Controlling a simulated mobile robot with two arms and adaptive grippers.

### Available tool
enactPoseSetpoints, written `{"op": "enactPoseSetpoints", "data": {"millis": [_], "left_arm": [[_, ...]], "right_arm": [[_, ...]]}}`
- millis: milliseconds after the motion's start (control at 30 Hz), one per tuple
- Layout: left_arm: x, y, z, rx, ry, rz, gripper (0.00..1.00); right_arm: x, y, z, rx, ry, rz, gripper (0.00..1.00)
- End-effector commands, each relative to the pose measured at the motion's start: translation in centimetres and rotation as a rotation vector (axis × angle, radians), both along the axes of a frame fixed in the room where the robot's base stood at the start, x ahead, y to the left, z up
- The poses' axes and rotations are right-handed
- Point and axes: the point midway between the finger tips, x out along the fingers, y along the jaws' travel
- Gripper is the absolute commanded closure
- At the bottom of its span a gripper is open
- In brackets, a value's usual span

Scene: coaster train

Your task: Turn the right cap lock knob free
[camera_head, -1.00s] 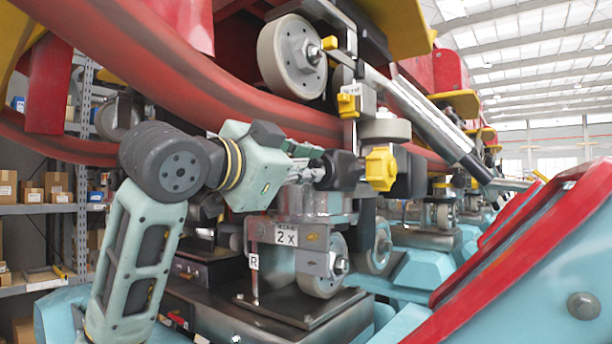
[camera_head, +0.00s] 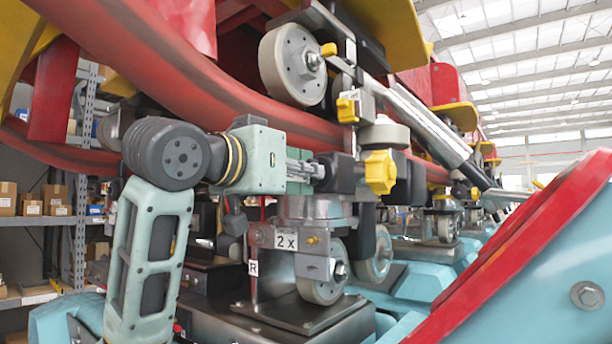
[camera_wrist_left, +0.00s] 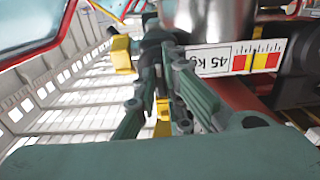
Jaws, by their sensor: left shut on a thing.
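My left gripper (camera_head: 320,171) comes in from the left in the head view, level, with its fingers closed on a dark part that I take for the right cap lock knob (camera_head: 342,173). The fingers hide much of it. A yellow lobed knob (camera_head: 380,172) sits just right of it, outside the fingers. In the left wrist view the green fingers (camera_wrist_left: 166,52) close in on the dark part, and the yellow knob (camera_wrist_left: 121,53) lies to their left. My right gripper is not in view.
A wheel (camera_head: 292,64) and a smaller yellow knob (camera_head: 347,107) sit above, near the red rail (camera_head: 215,92). A red and blue car body (camera_head: 520,250) fills the lower right.

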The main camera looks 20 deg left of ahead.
Motion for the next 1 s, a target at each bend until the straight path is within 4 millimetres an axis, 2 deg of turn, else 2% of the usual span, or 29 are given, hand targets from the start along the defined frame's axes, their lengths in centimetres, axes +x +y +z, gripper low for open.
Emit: {"op": "enactPoseSetpoints", "data": {"millis": [533, 567, 767, 1000], "left_arm": [[0.04, 0.0, -0.07, -0.024, 0.012, 0.0, 1.0], [0.04, 0.0, -0.07, -0.024, 0.012, 0.0, 0.9], [0.03, 0.0, -0.04, -0.024, 0.011, 0.0, 0.72], [0.01, 0.01, -0.01, -0.024, 0.01, 0.0, 0.72]], "right_arm": [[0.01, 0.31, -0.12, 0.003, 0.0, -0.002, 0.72], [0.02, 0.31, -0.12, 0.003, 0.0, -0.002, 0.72], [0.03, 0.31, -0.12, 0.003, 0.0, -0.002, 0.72], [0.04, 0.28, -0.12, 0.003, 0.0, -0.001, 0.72]]}}
